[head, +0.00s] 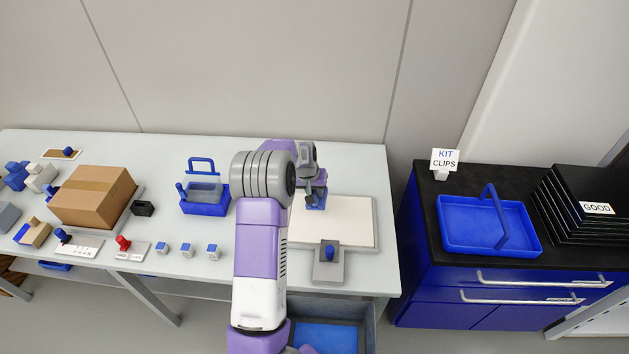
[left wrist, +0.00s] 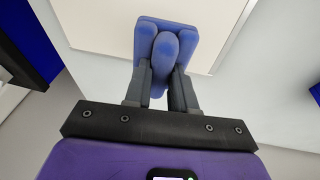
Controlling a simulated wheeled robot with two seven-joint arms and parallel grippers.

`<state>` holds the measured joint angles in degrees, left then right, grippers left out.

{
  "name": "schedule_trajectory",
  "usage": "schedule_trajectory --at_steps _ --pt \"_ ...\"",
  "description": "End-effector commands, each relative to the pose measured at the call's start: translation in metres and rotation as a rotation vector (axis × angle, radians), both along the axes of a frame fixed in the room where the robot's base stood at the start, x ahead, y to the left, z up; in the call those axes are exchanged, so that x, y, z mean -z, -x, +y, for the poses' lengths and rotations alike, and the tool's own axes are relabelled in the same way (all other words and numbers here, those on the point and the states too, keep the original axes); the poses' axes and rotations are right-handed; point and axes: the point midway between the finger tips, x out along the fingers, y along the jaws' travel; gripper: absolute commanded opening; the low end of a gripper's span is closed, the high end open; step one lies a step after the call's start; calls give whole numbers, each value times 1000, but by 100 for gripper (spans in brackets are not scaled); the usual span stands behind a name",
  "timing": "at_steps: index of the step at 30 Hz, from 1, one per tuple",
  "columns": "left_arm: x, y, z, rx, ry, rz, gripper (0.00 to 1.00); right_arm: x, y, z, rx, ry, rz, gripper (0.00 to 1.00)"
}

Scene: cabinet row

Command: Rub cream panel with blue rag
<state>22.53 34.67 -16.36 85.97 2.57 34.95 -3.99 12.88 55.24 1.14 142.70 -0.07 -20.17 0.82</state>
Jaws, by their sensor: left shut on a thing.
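The cream panel (head: 345,222) lies flat on the right part of the light table. It has a pale grey border, and my left arm covers its left side in the head view. My left gripper (head: 315,194) is over the panel's far left part, pointing down. It is shut on the blue rag (head: 316,206), a padded blue block with a rounded grip. In the left wrist view the rag (left wrist: 149,32) sits between the fingers (left wrist: 160,85), with the panel (left wrist: 108,22) behind it. I cannot tell whether the rag touches the panel. My right gripper is not in view.
A grey block with a blue knob (head: 329,254) stands at the panel's near edge. A blue basket (head: 205,207), small blue-topped blocks and a cardboard box (head: 92,197) are to the left. A dark-topped blue cabinet (head: 425,225) with a blue tray (head: 463,243) stands right.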

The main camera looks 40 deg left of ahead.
Motion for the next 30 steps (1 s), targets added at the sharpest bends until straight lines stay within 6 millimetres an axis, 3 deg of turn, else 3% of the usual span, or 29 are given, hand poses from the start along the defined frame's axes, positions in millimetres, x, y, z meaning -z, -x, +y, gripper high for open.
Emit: schedule_trajectory --at_steps 10,30 --pt "-32 -1 0 1 -1 -2 0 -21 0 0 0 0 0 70" --pt "-32 -2 -8 14 0 -1 0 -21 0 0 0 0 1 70"
